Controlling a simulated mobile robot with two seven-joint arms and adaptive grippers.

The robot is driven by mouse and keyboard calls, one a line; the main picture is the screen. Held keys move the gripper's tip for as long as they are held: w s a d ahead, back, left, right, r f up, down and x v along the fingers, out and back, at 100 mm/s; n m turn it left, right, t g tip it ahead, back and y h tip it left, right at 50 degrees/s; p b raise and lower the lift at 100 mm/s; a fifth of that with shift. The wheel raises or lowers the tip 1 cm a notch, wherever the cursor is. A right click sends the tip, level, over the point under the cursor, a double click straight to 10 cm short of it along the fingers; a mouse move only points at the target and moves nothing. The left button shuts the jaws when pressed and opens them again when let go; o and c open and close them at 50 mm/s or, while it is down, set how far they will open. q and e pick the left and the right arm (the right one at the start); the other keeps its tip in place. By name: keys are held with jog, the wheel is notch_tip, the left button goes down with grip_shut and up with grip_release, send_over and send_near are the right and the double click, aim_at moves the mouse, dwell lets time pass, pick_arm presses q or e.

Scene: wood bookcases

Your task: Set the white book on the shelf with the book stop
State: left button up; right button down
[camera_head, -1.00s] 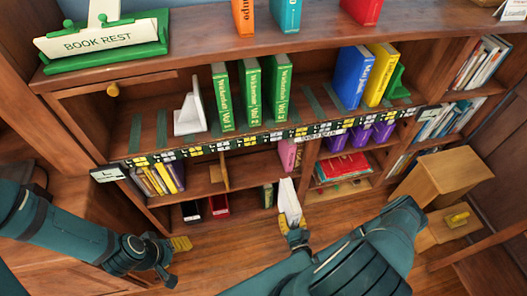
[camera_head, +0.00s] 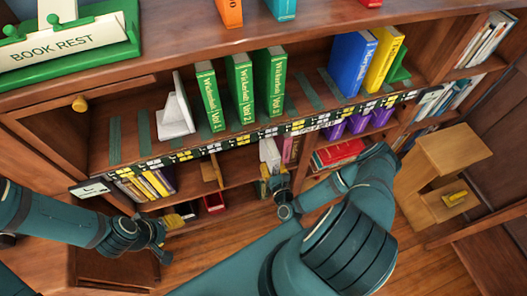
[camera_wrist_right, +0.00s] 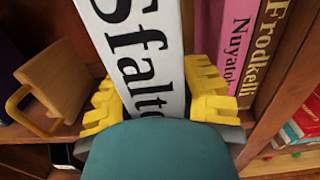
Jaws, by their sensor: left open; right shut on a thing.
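The white book (camera_head: 269,153) is upright in my right gripper (camera_head: 278,183), at the middle shelf below the label strip. In the right wrist view the right gripper's yellow fingers (camera_wrist_right: 158,105) close on both sides of the white book (camera_wrist_right: 145,65), whose spine reads "Sfalto". A pink book (camera_wrist_right: 225,40) and a brown book (camera_wrist_right: 275,45) stand just right of it. A wooden block with a yellow handle (camera_wrist_right: 55,80), perhaps the book stop, is left of it; a wooden piece (camera_head: 211,172) shows there in the head view. My left gripper (camera_head: 168,230) is open and empty at lower left.
Several green books (camera_head: 241,85), a white bookend (camera_head: 175,112), a blue book (camera_head: 350,65) and a yellow book (camera_head: 383,60) stand on the shelf above. Yellow books (camera_head: 145,184) stand at the middle shelf's left. A wooden step stool (camera_head: 450,150) stands at right.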

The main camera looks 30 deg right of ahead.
jog(key=x, duration=0.8)
jog(key=shift+w+r+b, duration=0.1)
jog(key=shift+w+b, duration=0.25)
jog(key=shift+b, duration=0.05)
jog(key=shift+w+f+b, duration=0.15)
jog(key=shift+f+b, duration=0.4)
jog(key=shift+f, duration=1.2)
jog(key=shift+f, duration=0.1)
jog(key=c, duration=0.7)
grip_release()
jog(key=p+v, duration=0.1)
jog(key=v, duration=1.1)
jog(key=shift+d, duration=0.15)
